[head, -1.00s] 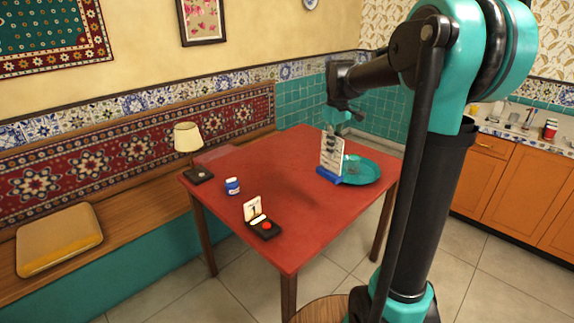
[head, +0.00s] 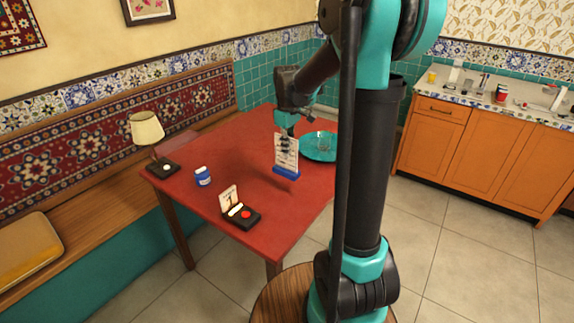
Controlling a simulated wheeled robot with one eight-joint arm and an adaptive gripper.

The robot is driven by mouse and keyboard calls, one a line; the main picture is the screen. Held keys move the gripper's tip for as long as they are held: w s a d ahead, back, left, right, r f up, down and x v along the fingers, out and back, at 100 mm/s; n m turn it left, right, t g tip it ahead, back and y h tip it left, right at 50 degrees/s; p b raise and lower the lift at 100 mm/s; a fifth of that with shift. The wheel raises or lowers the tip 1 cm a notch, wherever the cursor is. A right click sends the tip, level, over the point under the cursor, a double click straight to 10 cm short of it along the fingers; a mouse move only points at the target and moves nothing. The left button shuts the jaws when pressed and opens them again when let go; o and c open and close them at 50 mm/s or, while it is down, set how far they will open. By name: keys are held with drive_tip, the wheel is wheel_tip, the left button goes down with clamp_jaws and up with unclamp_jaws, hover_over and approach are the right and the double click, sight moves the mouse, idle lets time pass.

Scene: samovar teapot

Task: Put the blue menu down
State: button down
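The blue menu (head: 286,172), a white card standing in a blue base, is in the head view on the near-right part of the red table. My gripper (head: 285,144) is over the card from above, with its dark fingers against the card. It looks shut on the menu, which hangs upright. A shadow below the blue base suggests it is a little above the table (head: 240,150); the exact gap is hard to tell.
A teal plate (head: 312,155) with a glass (head: 323,142) is behind right of the menu. A blue jar (head: 203,176), a lamp (head: 147,130) and a black box with a red button (head: 240,217) stand left. The table's middle is clear.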

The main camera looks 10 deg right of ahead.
sight(288, 169)
drive_tip(key=shift+f, duration=3.3)
drive_tip(key=c, duration=1.7)
unclamp_jaws()
drive_tip(key=shift+f, duration=0.1)
